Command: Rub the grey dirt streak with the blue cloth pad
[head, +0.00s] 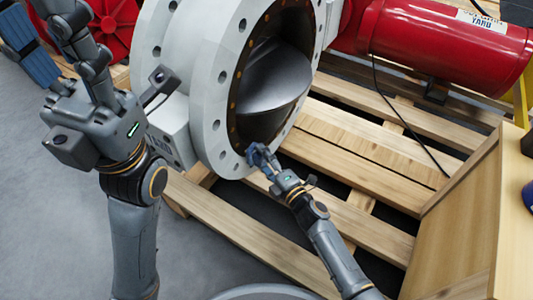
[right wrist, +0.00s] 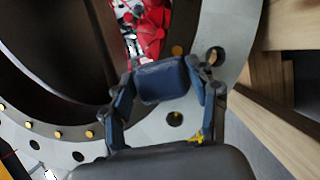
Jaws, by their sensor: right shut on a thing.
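My right gripper (head: 258,152) is at the lower rim of the large white valve flange (head: 212,85), by the dark round opening. In the right wrist view the right gripper (right wrist: 160,85) is shut on the blue cloth pad (right wrist: 160,80), which sits between its fingers over the pale flange face (right wrist: 228,45). I cannot tell whether the pad touches the flange. I cannot make out the grey dirt streak in either view.
The valve's grey disc (head: 265,80) shows inside the opening. Bolt holes ring the flange. A slatted wooden pallet (head: 345,150) lies below, and a red cylinder (head: 450,40) is at the upper right. A wooden box (head: 465,225) stands at the lower right. Grey floor lies at left.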

